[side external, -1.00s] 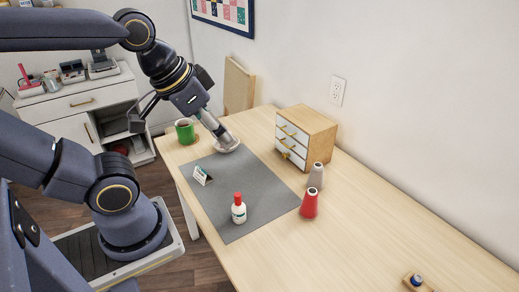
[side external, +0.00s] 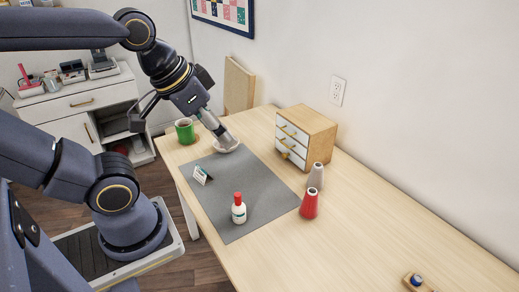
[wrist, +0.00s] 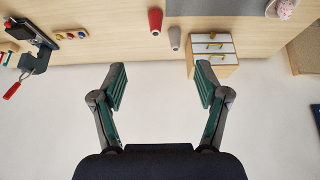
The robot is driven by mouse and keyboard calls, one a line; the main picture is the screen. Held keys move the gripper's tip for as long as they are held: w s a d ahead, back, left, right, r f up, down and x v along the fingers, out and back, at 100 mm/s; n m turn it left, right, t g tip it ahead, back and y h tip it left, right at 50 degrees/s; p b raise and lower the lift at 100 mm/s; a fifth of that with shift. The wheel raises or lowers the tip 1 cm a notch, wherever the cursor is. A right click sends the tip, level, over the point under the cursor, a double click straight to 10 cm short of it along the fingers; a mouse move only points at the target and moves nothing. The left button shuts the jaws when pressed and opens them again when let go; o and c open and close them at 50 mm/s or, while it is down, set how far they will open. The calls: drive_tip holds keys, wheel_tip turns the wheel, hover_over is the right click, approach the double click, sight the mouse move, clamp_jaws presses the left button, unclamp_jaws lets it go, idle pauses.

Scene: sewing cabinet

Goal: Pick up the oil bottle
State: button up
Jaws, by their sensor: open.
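The oil bottle, white with a red cap (side external: 239,210), stands upright on the grey mat (side external: 245,176), near the mat's front end in the side external view. It does not show in the wrist view. My gripper (side external: 222,134) is up and to the left of the bottle in the side external view, clearly apart from it. The wrist view shows its two fingers (wrist: 160,88) spread wide with nothing between them; they point toward the wall behind the table.
A red cone (side external: 309,205) and a grey cone (side external: 315,177) stand right of the mat. A small drawer cabinet (side external: 318,132) is behind.

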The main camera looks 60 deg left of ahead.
drive_tip(key=n+g, duration=0.2)
drive_tip(key=g, duration=0.4)
hover_over(237, 195)
wheel_tip(237, 195, down, 19)
wheel_tip(237, 195, down, 10)
drive_tip(key=shift+r, duration=0.1)
drive_tip(key=shift+n, duration=0.3)
drive_tip(key=shift+w+a+f, duration=0.1)
drive_tip(key=shift+f, duration=1.45)
drive_tip(key=shift+w+f, duration=0.1)
drive_tip(key=shift+f, duration=1.4)
drive_tip(key=shift+c, duration=0.2)
